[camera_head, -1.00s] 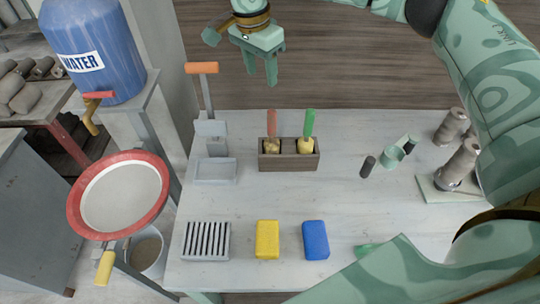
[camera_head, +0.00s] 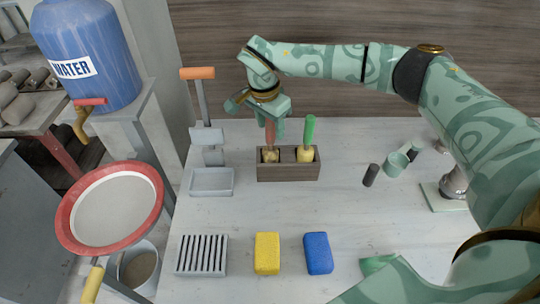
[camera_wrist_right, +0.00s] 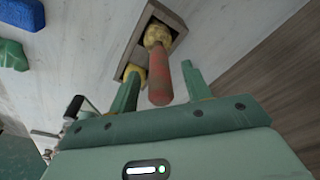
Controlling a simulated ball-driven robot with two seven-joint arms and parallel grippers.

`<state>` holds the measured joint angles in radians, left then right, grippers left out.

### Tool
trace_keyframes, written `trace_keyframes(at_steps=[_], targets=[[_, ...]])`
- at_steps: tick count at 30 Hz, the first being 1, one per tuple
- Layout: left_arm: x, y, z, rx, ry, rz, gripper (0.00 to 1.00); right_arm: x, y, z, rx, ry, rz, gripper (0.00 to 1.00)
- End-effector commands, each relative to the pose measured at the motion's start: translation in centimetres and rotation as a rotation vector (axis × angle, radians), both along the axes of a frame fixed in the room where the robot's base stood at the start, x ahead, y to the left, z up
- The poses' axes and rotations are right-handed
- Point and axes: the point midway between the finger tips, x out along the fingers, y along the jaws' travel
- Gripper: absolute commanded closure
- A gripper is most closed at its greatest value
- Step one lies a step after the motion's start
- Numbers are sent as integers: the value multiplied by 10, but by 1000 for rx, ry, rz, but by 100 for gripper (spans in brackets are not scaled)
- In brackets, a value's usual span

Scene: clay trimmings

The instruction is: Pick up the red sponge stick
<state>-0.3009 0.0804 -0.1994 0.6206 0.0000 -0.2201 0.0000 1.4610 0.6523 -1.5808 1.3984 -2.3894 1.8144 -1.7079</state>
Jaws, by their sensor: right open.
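The red sponge stick (camera_head: 270,134) stands upright in the left compartment of a dark wooden holder (camera_head: 288,172), its yellow sponge end down. A green-handled sponge stick (camera_head: 309,132) stands in the right compartment. My right gripper (camera_head: 270,121) is open over the top of the red handle. In the right wrist view, the red handle (camera_wrist_right: 161,84) shows between the two green fingers, with a gap visible on both sides. The holder (camera_wrist_right: 145,40) lies beyond it. My left gripper is not in view.
A yellow sponge (camera_head: 267,253), a blue sponge (camera_head: 318,253) and a slatted grey dish (camera_head: 202,254) lie at the table's front. A grey stand with an orange handle (camera_head: 197,73) is left of the holder.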

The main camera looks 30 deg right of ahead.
Motion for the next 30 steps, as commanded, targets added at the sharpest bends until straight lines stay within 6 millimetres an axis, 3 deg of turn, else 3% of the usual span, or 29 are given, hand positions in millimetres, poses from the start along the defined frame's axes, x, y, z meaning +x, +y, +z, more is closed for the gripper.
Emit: trace_keyframes(at_steps=[4,12,17,26,30], targets=[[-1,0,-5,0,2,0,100,0,-3,-20,0,2,-1,52],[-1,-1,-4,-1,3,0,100,1,-3,-21,0,0,0,54],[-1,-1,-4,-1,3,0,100,1,-3,-21,0,0,0,99],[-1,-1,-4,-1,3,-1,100,1,-3,-19,0,-1,0,100],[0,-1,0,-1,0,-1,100,2,-3,0,0,-4,-1,100]])
